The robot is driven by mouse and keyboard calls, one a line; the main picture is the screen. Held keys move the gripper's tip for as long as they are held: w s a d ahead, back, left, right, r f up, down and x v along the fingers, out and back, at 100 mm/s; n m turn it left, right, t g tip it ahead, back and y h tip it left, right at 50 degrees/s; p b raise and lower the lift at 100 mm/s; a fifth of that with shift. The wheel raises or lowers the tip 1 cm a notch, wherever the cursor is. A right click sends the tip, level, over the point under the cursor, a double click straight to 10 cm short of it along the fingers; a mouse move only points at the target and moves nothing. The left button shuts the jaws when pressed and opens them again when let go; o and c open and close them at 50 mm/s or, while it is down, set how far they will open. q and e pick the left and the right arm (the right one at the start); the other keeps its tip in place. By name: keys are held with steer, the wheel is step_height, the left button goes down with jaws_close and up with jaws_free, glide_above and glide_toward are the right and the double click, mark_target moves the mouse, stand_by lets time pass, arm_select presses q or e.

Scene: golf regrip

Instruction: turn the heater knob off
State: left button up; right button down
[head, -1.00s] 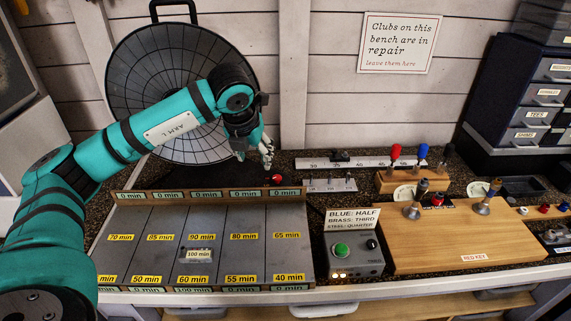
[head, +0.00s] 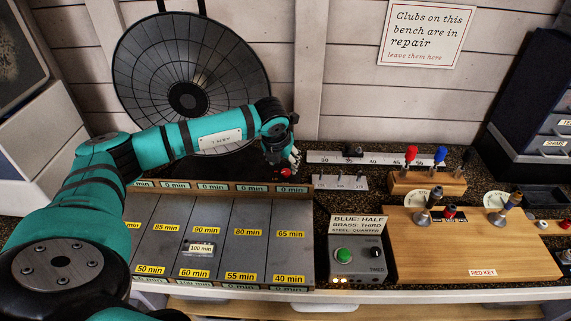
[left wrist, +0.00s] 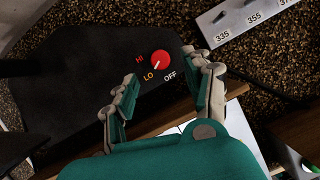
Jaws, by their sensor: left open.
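The red heater knob (head: 287,172) sits on the dark base in front of the round black dish heater (head: 190,60). In the left wrist view the knob (left wrist: 160,60) has a white pointer mark aimed down-left, toward LO. HI is to its upper left and OFF to its lower right. My left gripper (head: 292,162) is just above the knob in the head view. In the left wrist view the left gripper (left wrist: 168,76) is open and empty, its fingers apart on either side below the knob. I cannot tell whether it touches the knob. My right gripper is not seen.
A sectioned grey tray (head: 216,217) with minute labels lies in front of the heater. A metal strip marked 335 and 355 (left wrist: 240,22) is right of the knob. A timer box (head: 357,255) and a wooden board (head: 440,255) stand farther right.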

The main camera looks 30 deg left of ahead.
mark_target(286, 171)
arm_select(q)
steer(key=p+x, duration=0.1)
steer(key=x, duration=0.3)
steer(key=shift+w+a+f, duration=0.1)
steer(key=shift+w+f, duration=0.15)
steer(key=shift+f, duration=0.35)
steer(key=c, duration=0.4)
jaws_close()
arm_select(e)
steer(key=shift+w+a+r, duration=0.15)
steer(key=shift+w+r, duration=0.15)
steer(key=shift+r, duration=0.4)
